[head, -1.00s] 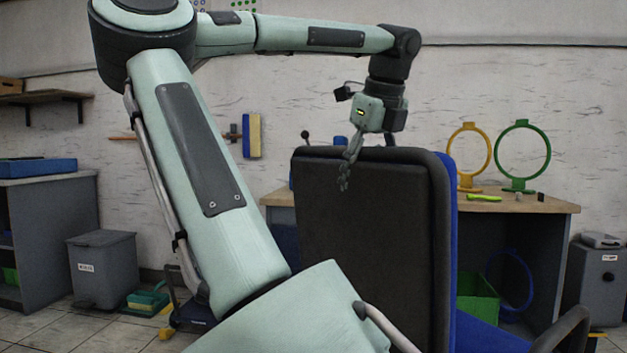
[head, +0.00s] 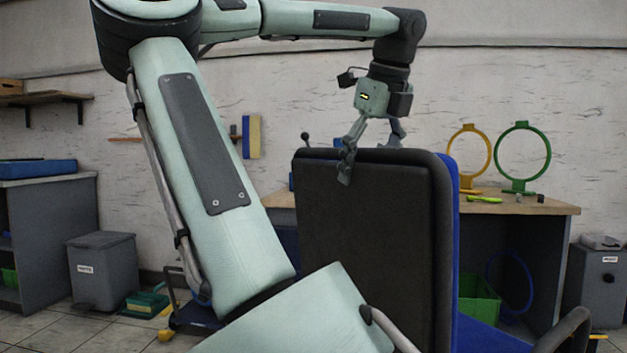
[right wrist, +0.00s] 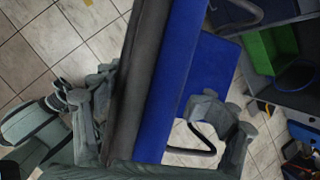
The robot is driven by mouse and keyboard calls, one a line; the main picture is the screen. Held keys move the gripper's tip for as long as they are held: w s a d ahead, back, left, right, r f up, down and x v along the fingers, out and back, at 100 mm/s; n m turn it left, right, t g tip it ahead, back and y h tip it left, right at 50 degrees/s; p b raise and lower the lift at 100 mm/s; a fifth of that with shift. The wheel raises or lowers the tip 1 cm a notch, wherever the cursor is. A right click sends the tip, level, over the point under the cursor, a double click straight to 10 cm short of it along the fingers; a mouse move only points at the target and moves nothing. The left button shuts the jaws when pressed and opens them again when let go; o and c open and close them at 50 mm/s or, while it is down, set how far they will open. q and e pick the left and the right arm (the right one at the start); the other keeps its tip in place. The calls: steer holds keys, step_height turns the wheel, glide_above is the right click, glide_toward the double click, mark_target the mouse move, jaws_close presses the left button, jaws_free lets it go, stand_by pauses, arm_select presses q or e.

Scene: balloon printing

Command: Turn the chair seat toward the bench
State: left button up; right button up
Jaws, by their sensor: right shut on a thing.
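The chair's backrest (head: 375,240) stands upright in the middle of the head view, its dark back toward me and its blue padded side to the right. The blue seat (head: 485,335) shows low at the right, and also in the right wrist view (right wrist: 212,75). The bench (head: 525,207) with a wooden top stands behind the chair. My right gripper (head: 372,165) comes down over the backrest's top edge, with fingers on both sides. In the right wrist view the backrest (right wrist: 155,80) runs between the fingers, which are shut on it.
On the bench stand a yellow ring (head: 468,152) and a green ring (head: 523,152) on stands. A green bin (head: 478,298) is under it. A grey bin (head: 102,268) and a cabinet (head: 50,225) stand at left. An armrest (head: 565,330) sticks out at the lower right.

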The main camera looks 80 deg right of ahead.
steer(key=v, duration=0.9)
steer(key=shift+w+a+r, duration=0.15)
